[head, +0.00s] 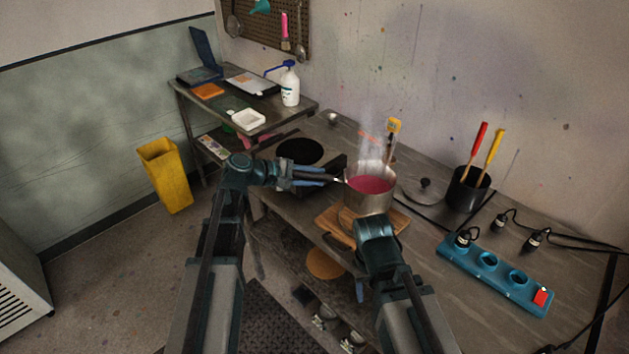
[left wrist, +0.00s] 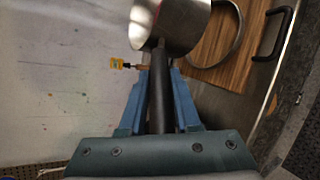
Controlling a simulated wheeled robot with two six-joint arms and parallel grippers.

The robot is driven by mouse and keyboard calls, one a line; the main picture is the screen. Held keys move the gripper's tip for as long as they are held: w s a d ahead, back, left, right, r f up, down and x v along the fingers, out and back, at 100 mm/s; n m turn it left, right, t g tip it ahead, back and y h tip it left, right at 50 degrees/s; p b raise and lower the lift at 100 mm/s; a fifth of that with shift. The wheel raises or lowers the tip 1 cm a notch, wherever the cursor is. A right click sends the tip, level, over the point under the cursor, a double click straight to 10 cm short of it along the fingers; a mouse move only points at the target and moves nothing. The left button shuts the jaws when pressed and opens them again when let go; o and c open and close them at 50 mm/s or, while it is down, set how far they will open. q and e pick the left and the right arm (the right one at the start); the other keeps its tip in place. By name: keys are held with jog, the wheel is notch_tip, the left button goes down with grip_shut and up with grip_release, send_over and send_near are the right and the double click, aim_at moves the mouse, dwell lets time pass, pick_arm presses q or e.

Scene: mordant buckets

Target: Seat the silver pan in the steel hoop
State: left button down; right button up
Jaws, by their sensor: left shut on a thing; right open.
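The silver pan (head: 367,203) holds a steaming pink liquid and looks upright over the wooden board (head: 398,221). My left gripper (head: 326,179) is shut on the pan's dark handle; the left wrist view shows the handle (left wrist: 158,95) between its fingers and the pan (left wrist: 184,22) beyond. The steel hoop (left wrist: 241,30) lies on the board in that view, beside and partly hidden by the pan. The pan is off to one side of it, not inside. In the head view the hoop is mostly hidden. My right gripper (head: 360,290) is open, low at the bench's front edge, mostly hidden by its arm.
A hotplate (head: 300,151) is left of the pan. A lid (head: 425,190), a black pot (head: 467,190) with red and yellow handled tools, and a blue power strip (head: 495,273) stand to the right. A yellow-topped tool (head: 393,127) stands behind the pan.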

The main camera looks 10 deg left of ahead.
pick_arm(q)
jog(key=shift+w, duration=0.1)
jog(key=shift+f, duration=0.15)
jog(key=shift+f+b, duration=2.75)
jog(key=shift+b, duration=0.15)
jog(key=shift+f+b, duration=1.25)
jog(key=c, duration=0.5)
grip_release()
jog(key=shift+c, duration=0.2)
jog(key=shift+a, duration=0.1)
jog(key=p+v, duration=0.5)
jog(key=v, duration=0.9)
